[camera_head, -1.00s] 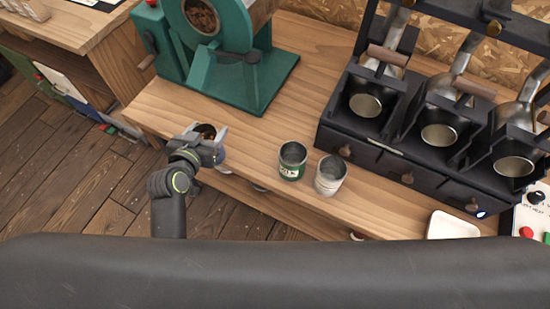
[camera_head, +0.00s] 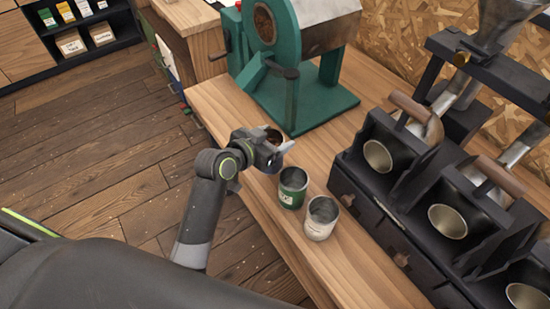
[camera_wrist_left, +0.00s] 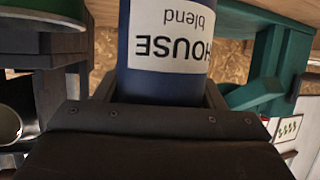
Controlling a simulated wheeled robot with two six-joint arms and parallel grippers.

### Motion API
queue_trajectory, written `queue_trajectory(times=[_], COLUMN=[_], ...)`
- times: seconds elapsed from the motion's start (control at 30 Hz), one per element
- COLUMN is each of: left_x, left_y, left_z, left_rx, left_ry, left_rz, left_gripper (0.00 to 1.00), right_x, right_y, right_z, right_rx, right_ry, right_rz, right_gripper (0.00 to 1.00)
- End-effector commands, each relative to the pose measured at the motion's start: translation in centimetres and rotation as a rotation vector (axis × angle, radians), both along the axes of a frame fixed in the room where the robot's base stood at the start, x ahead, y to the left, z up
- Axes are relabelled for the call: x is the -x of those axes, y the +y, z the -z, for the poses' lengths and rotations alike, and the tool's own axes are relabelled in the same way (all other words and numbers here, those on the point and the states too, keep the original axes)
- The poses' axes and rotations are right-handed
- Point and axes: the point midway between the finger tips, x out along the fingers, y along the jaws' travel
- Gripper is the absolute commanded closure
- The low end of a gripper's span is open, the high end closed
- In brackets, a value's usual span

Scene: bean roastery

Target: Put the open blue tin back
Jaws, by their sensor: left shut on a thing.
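The blue tin (camera_wrist_left: 165,86) fills the middle of the left wrist view, with a white label reading "HOUSE blend" upside down. My left gripper (camera_head: 274,146) is shut on it. In the head view the tin's open top (camera_head: 272,138) shows brown contents, while the gripper hides most of its side. The held tin is by the front edge of the wooden counter (camera_head: 330,262), left of and beyond an open green tin (camera_head: 292,188) and an open white tin (camera_head: 320,218). Both of those stand upright and look empty. My right gripper is not in view.
A green roaster (camera_head: 310,95) stands behind the held tin. A black dispenser rack (camera_head: 400,240) with metal cups and wooden handles lines the counter's right. A dark shelf (camera_head: 60,45) with bags is at the far upper left. Open plank floor (camera_head: 90,170) lies left.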

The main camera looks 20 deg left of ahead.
Motion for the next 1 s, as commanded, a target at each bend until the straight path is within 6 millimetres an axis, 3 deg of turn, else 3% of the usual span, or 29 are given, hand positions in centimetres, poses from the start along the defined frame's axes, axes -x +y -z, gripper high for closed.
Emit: queue_trajectory(times=[0.4, 0.83, 0.87, 0.9, 1.0], left_x=[0.0, 0.0, 0.0, 0.0, 0.0], left_y=[0.0, 0.0, 0.0, 0.0, 0.0], left_z=[4.9, 5.7, 5.6, 5.6, 5.6], left_rx=[0.001, 0.002, 0.000, 0.001, 0.000], left_ry=[-0.001, -0.003, -0.002, -0.002, -0.001], left_rz=[-0.001, -0.001, -0.001, -0.001, -0.001], left_gripper=[0.64, 0.64, 0.33, 0.28, 0.28], right_x=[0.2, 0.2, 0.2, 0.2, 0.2], right_y=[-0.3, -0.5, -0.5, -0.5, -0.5], right_z=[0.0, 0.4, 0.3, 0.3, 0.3], right_rx=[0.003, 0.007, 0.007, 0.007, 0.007], right_ry=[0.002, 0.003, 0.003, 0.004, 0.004], right_rz=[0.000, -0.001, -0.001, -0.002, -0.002], right_gripper=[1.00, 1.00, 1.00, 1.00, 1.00])
